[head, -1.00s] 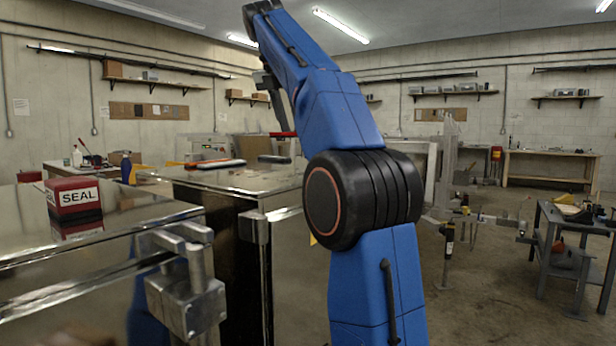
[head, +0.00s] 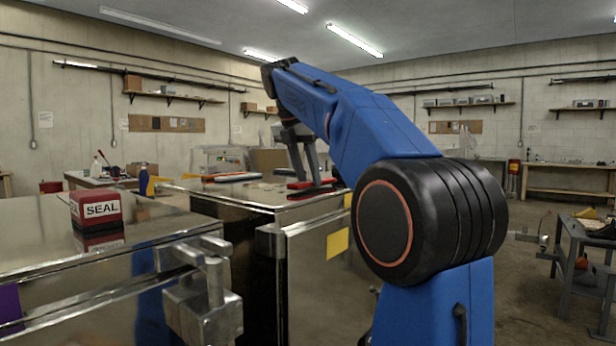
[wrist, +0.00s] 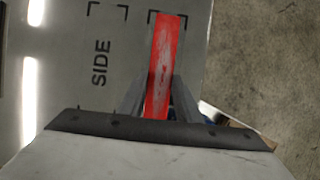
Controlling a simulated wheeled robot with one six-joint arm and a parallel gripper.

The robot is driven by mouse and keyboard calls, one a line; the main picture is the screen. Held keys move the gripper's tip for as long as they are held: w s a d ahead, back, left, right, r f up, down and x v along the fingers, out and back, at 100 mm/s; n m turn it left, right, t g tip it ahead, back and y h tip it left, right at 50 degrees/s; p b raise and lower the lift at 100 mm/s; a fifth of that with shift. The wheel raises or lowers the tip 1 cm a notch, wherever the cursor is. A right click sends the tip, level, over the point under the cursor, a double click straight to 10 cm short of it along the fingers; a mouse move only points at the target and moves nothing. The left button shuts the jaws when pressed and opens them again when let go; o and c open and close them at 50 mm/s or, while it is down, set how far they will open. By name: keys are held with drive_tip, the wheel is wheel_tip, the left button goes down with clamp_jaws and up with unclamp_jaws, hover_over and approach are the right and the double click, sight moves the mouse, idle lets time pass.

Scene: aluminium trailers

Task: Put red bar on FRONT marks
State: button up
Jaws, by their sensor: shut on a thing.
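My gripper (wrist: 162,88) is shut on the red bar (wrist: 165,60), which is long, scuffed and runs away from the wrist between the two fingers. In the wrist view the bar's far end lies over a set of black corner marks (wrist: 153,14) near the metal top's right edge. A second set of corner marks (wrist: 108,10) is to its left, with the word SIDE (wrist: 100,62) below it. I see no word FRONT. In the head view my gripper (head: 305,180) holds the bar (head: 300,185) low over the farther metal box top; I cannot tell whether it touches.
A red SEAL box (head: 96,208) stands on the nearer metal box (head: 40,250). A long orange-edged item (head: 238,177) lies at the back of the farther top (head: 235,193). A metal latch (head: 205,290) juts out at the near box's corner.

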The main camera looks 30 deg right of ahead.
drive_tip(key=shift+f, duration=0.25)
drive_tip(key=shift+f, duration=0.1)
drive_tip(key=o, duration=1)
